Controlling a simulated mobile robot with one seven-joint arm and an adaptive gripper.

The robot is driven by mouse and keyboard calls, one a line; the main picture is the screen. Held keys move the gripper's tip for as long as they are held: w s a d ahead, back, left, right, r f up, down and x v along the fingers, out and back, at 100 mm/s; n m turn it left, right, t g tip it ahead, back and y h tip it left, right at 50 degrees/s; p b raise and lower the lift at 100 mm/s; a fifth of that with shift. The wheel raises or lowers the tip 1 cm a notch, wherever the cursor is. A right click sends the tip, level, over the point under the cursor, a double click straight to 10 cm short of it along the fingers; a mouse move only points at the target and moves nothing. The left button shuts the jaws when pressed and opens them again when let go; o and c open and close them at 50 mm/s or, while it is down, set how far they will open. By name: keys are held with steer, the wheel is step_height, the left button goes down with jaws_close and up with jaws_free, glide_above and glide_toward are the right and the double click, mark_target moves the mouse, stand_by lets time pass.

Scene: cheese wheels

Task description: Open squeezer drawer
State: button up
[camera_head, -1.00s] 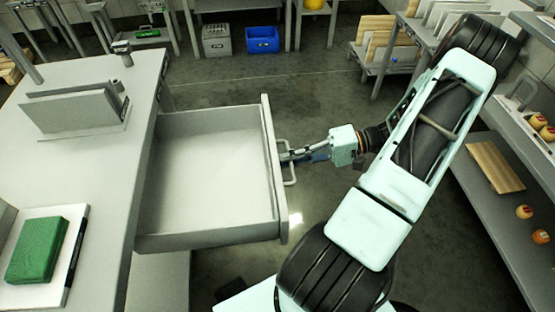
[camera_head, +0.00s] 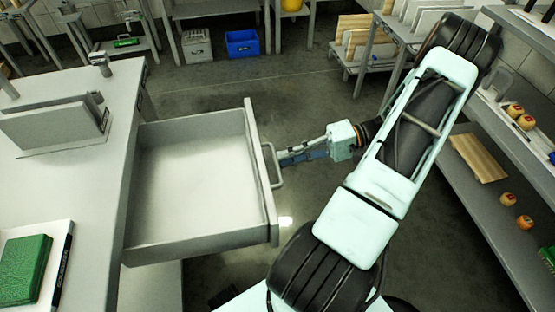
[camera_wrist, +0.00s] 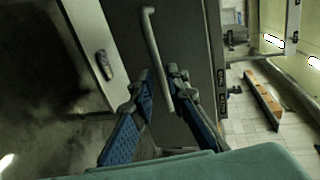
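The drawer (camera_head: 195,235) is a grey, empty box standing pulled far out from the left counter. Its front panel (camera_head: 262,190) has a bar handle (camera_head: 273,165), which also shows in the wrist view (camera_wrist: 152,45). My gripper (camera_head: 282,158) is at the handle, level with its middle, coming from the right. In the wrist view, the blue-padded fingers of my gripper (camera_wrist: 160,75) are spread, with the handle's lower end between their tips and a gap visible around it. Whether a fingertip touches the bar is unclear.
The counter (camera_head: 95,185) bears a grey stand (camera_head: 60,120) and a green block (camera_head: 22,268). Shelves with small cheese wheels (camera_head: 508,199) and a board (camera_head: 478,158) line the right side. A blue bin (camera_head: 242,43) stands behind. Floor beyond the drawer is clear.

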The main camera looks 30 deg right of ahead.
steer(key=v, duration=0.8)
steer(key=shift+d, duration=0.25)
